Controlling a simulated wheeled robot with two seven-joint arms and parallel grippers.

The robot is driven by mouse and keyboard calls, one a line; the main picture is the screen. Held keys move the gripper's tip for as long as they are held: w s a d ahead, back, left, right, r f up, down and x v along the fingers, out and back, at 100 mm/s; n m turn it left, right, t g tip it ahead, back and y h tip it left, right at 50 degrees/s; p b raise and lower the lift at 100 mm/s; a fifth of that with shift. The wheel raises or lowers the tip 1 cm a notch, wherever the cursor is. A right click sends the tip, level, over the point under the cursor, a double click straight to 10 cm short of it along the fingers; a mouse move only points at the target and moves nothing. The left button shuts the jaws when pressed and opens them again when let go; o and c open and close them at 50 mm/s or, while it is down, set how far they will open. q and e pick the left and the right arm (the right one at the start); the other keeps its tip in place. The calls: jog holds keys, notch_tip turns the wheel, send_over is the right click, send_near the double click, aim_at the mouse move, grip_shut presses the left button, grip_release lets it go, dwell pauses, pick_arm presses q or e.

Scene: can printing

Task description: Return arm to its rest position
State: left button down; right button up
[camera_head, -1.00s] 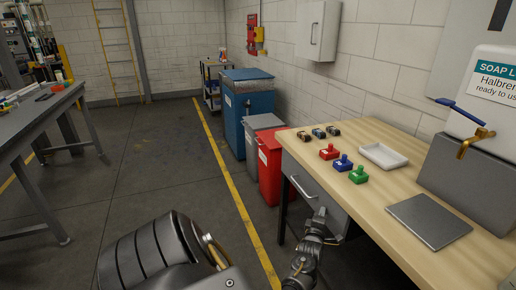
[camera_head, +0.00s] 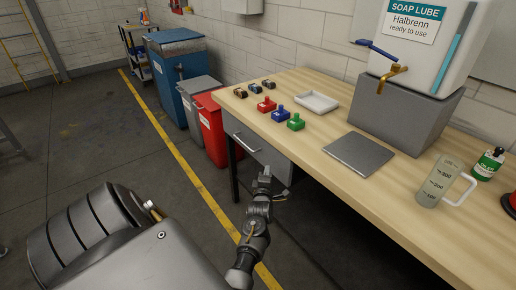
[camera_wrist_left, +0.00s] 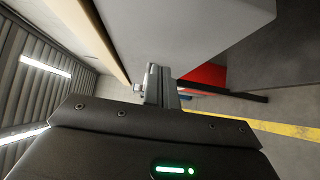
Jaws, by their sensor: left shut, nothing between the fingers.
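My left gripper (camera_head: 264,180) is shut and empty. It is in front of the workbench drawer (camera_head: 246,139), low beside the bench's front edge, apart from everything on the top. In the left wrist view, its closed fingers (camera_wrist_left: 158,85) point at open space beneath a pale grey surface, with the floor beyond. My right gripper is not in view.
The wooden bench (camera_head: 335,180) carries red, blue and green stamps (camera_head: 280,114), a white tray (camera_head: 317,102), a grey plate (camera_head: 358,153), a soap container (camera_head: 424,45) and a jug (camera_head: 438,182). A red bin (camera_head: 213,128) stands beyond. Floor to the left is clear.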

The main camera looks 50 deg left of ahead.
pick_arm(q)
jog(key=shift+v, duration=1.25)
jog(key=shift+s+a+f, duration=0.1)
jog(key=shift+a+f, duration=0.05)
